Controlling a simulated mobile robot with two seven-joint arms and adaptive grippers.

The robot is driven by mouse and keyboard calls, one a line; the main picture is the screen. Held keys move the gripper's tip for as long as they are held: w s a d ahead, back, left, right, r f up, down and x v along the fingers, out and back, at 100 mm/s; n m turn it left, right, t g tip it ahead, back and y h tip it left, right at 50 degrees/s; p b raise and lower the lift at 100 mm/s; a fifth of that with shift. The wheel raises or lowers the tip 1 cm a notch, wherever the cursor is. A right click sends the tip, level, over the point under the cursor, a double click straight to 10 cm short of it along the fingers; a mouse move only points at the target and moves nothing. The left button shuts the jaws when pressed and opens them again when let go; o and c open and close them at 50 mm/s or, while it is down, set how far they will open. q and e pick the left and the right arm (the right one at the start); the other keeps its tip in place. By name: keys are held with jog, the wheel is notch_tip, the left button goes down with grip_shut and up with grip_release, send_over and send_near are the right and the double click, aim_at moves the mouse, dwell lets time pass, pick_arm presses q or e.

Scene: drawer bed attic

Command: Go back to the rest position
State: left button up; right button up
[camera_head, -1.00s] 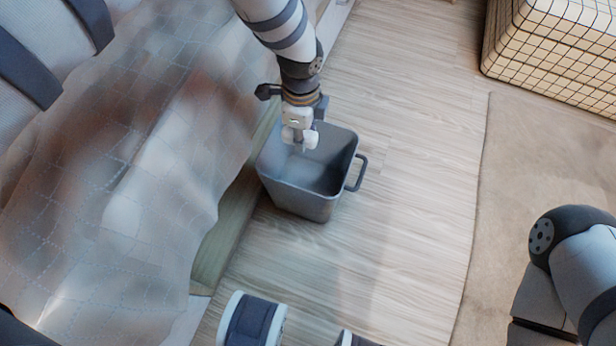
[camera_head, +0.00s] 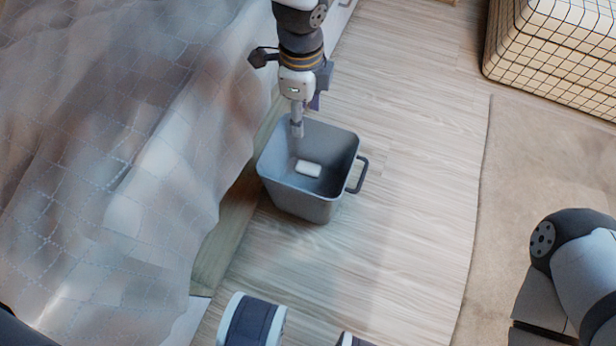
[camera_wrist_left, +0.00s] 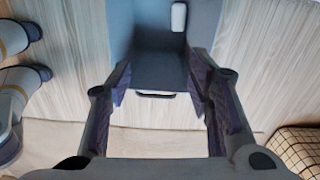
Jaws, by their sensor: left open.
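My left gripper (camera_head: 297,130) hangs over the back left rim of a grey bin (camera_head: 318,208) with a side handle, on the wooden floor. Its jaws are open and empty; the left wrist view shows a clear gap between the two fingers (camera_wrist_left: 160,95). A small white object (camera_head: 308,169) lies inside the bin, apart from the fingers. It also shows at the top of the left wrist view (camera_wrist_left: 178,17). A link of my right arm (camera_head: 575,260) shows at the lower right; the right gripper is out of view.
A bed with a draped, quilted cover (camera_head: 110,170) fills the left side, close beside the bin. A checkered box-like piece (camera_head: 555,50) stands at the top right. A beige rug (camera_head: 530,150) lies on the right.

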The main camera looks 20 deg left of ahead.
pick_arm(q)
jog(key=shift+r, duration=1.85)
jog(key=shift+r, duration=0.1)
